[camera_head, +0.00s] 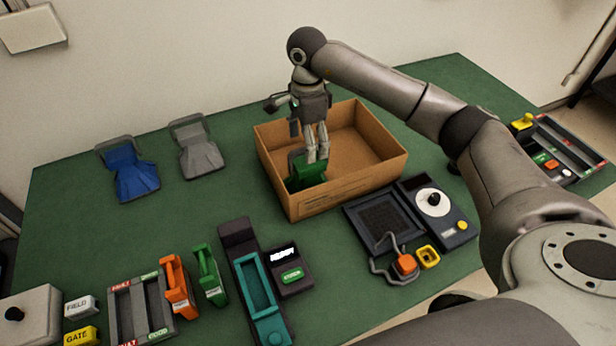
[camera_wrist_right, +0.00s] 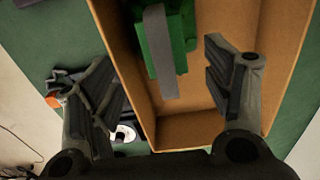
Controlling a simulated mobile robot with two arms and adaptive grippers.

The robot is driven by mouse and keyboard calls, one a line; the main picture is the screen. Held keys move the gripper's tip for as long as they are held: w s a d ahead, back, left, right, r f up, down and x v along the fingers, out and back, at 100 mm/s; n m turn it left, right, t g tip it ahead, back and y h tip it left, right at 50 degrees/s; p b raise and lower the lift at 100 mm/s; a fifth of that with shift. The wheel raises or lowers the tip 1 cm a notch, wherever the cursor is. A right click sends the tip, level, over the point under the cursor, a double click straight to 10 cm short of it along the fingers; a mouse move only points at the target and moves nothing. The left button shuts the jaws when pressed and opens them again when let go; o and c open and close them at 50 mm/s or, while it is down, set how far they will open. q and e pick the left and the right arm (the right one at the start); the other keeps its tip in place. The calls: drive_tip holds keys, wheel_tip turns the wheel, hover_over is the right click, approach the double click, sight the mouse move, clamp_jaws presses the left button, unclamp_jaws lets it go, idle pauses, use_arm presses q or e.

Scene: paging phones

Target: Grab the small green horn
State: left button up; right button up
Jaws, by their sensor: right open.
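A green object, seemingly the small green horn (camera_head: 308,172), is in the open cardboard box (camera_head: 350,193), at its left side and partly hidden by my right gripper (camera_head: 309,155). In the right wrist view the green horn (camera_wrist_right: 157,45) has a grey strip along it and lies ahead of the fingers. My right gripper (camera_wrist_right: 160,85) is open there, fingers wide apart, pointing down into the box. Nothing is held between the fingers. My left gripper is not in view.
A blue horn-like piece (camera_head: 130,172) and a grey one (camera_head: 196,148) stand at the back left. An orange handset (camera_head: 178,287), a green handset (camera_head: 209,275) and a teal tray (camera_head: 257,285) are in front. A speaker panel (camera_head: 383,222) lies right of them.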

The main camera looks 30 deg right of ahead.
sight(309, 172)
drive_tip(key=shift+f, duration=0.9)
drive_tip(key=f+p, duration=0.1)
drive_tip(key=f, duration=0.2)
drive_tip(key=f+p, duration=0.1)
drive_tip(key=f, duration=0.1)
drive_tip(key=shift+w+d+p, duration=0.15)
drive_tip(key=shift+d+p, duration=0.1)
drive_tip(key=shift+p, duration=0.1)
drive_tip(key=shift+f, duration=0.2)
drive_tip(key=shift+r, duration=0.1)
clamp_jaws()
drive_tip(key=shift+w, duration=0.1)
